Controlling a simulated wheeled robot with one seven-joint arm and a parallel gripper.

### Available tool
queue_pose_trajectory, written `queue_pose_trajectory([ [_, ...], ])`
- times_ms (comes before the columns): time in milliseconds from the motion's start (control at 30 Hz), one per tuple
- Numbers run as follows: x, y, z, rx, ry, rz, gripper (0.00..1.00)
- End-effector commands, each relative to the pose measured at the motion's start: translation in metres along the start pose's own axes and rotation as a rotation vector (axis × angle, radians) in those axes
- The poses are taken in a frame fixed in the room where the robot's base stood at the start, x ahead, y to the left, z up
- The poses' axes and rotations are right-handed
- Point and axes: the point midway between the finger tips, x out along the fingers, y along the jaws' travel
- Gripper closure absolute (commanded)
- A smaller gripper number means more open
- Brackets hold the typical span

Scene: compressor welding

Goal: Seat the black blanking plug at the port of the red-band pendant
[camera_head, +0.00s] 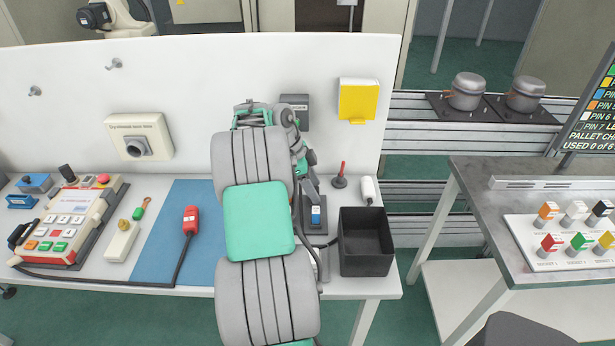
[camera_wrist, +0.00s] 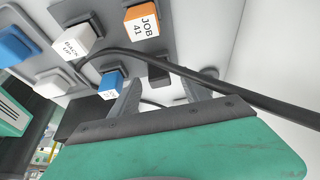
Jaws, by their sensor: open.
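The pendant (camera_head: 68,222) lies at the left of the table, with red along its edge, a keypad and a pale screen. A dark cable runs from its left end to a red connector (camera_head: 191,220) on the blue mat. I cannot tell which black thing is the blanking plug; a short dark cylinder (camera_head: 67,173) shows at the pendant's far edge. A blue block (camera_wrist: 111,84) is close beside the left finger.
The holder carries an orange JOB 41 block (camera_wrist: 142,20) and a white BACK UP block (camera_wrist: 74,43). A black cable (camera_wrist: 215,85) crosses close to the fingers. A black bin (camera_head: 366,262) stands at the table's right. The blue mat (camera_head: 160,255) is mostly clear.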

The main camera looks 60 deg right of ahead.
Motion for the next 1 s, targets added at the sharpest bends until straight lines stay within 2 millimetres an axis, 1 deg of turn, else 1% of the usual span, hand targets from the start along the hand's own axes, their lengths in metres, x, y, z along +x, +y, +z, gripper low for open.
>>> queue_pose_trajectory([
  [33,0.007,0.0,-0.001,0.001,0.001,0.002,0.45],
  [133,0.016,0.0,-0.001,0.0,0.0,0.0,0.45],
  [233,0.019,0.0,0.0,-0.001,-0.001,-0.001,0.45],
  [400,0.019,0.0,0.0,-0.002,-0.001,-0.002,0.45],
  [467,0.019,0.0,0.0,-0.002,-0.001,-0.002,0.5],
  [1000,0.019,0.0,0.0,-0.002,-0.001,-0.002,0.94],
])
